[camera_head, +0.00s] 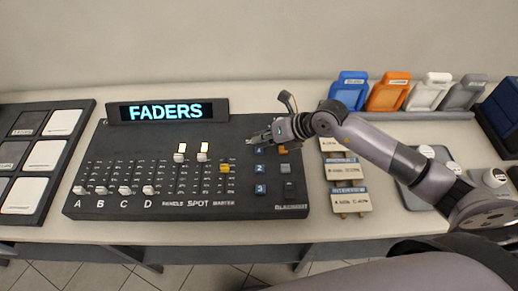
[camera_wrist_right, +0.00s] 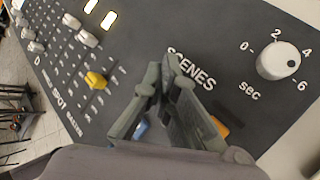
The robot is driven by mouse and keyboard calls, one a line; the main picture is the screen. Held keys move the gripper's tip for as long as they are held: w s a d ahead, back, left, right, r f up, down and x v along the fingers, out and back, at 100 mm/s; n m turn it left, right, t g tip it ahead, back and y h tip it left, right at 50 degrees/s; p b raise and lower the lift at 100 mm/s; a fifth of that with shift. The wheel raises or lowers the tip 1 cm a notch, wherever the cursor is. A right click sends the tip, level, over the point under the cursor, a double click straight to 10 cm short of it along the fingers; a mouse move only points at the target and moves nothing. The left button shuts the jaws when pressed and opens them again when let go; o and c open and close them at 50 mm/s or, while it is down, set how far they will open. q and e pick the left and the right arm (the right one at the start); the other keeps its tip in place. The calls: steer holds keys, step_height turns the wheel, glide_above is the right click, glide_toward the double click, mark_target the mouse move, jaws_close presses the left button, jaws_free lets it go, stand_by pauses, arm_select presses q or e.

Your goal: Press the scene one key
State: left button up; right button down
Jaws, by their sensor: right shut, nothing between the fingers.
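A dark lighting console (camera_head: 110,158) lies on the table with its display reading FADERS. Blue scene keys sit in a column on its right part: key 1 (camera_head: 259,152), key 2 (camera_head: 259,168) and key 3 (camera_head: 261,189). My right gripper (camera_head: 251,139) is shut and empty, above the console at the top of that column, by the SCENES label seen in the wrist view. There its fingers (camera_wrist_right: 163,72) partly hide a blue key (camera_wrist_right: 142,130). I cannot tell whether the fingertips touch the panel. My left gripper is not in view.
An orange key (camera_head: 283,150) is right of key 1. A yellow fader (camera_head: 225,168) stands left of the keys. A white dial (camera_wrist_right: 279,61) is beyond the fingers. Labelled cards (camera_head: 345,169) and coloured holders (camera_head: 388,92) stand right. A pad panel (camera_head: 60,122) lies left.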

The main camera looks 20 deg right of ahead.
steer(key=shift+f+b, duration=0.35)
steer(key=shift+f, duration=0.25)
stand_by(0.6)
steer(key=shift+r, duration=0.15)
steer(key=shift+r+p, duration=0.75)
step_height(320, 180, up, 5)
steer(key=p, duration=0.4)
stand_by(0.9)
